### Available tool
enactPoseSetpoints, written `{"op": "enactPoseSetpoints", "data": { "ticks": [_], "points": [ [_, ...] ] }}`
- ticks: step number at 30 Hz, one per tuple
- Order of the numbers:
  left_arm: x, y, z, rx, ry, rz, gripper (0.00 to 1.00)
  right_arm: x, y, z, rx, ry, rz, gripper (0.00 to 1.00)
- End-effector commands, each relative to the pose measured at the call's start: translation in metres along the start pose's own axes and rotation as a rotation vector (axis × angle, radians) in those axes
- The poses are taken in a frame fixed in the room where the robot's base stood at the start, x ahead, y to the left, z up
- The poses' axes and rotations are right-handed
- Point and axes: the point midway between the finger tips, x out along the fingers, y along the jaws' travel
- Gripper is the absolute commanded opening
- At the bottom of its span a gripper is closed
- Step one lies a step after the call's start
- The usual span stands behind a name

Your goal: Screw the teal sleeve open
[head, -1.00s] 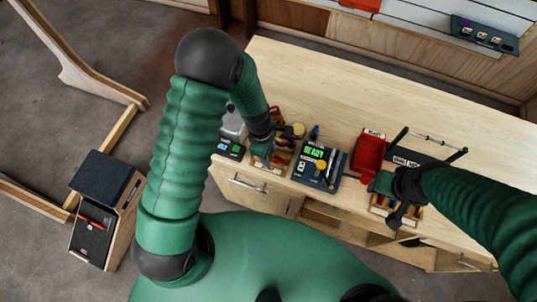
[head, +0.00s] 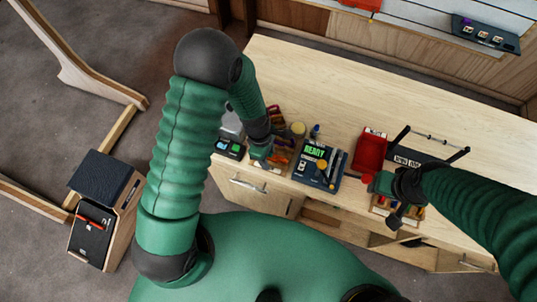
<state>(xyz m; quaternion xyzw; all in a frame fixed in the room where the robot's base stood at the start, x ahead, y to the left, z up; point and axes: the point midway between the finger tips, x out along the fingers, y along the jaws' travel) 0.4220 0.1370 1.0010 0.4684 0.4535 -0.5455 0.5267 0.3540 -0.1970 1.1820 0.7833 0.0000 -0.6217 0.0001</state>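I cannot make out the teal sleeve at this size; no carabiner is clearly visible. My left gripper (head: 262,153) reaches down over the front left of the workbench (head: 385,80), beside a dark device with a green "READY" screen (head: 318,162). Its fingers are too small and partly hidden, so I cannot see whether it holds anything. My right gripper (head: 383,184) is over the bench's front edge, in front of a red tray (head: 370,152). Its fingertips are not clear either.
A small dark box with a lit display (head: 230,148) stands left of my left gripper. A dark rack with upright posts (head: 415,157) is right of the red tray. The back of the bench is clear. A dark-topped box (head: 104,178) stands on the floor at left.

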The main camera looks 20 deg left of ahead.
Motion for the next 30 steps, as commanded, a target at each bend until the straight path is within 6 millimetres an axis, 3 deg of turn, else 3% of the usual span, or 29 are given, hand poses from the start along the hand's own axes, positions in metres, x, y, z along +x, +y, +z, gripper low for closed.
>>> {"op": "enactPoseSetpoints", "data": {
  "ticks": [9,19,30],
  "points": [
    [0.012,-0.001,-0.002,0.0,-0.001,-0.003,0.4,0.009,0.0,0.002,0.0,0.0,0.0,0.47],
    [0.012,-0.001,-0.001,0.0,-0.001,-0.003,0.4,0.009,0.0,0.002,0.0,0.0,0.0,0.47],
    [0.012,0.015,-0.002,0.0,0.0,-0.001,0.4,0.005,0.0,0.001,0.0,0.0,0.0,0.47]
  ]
}}
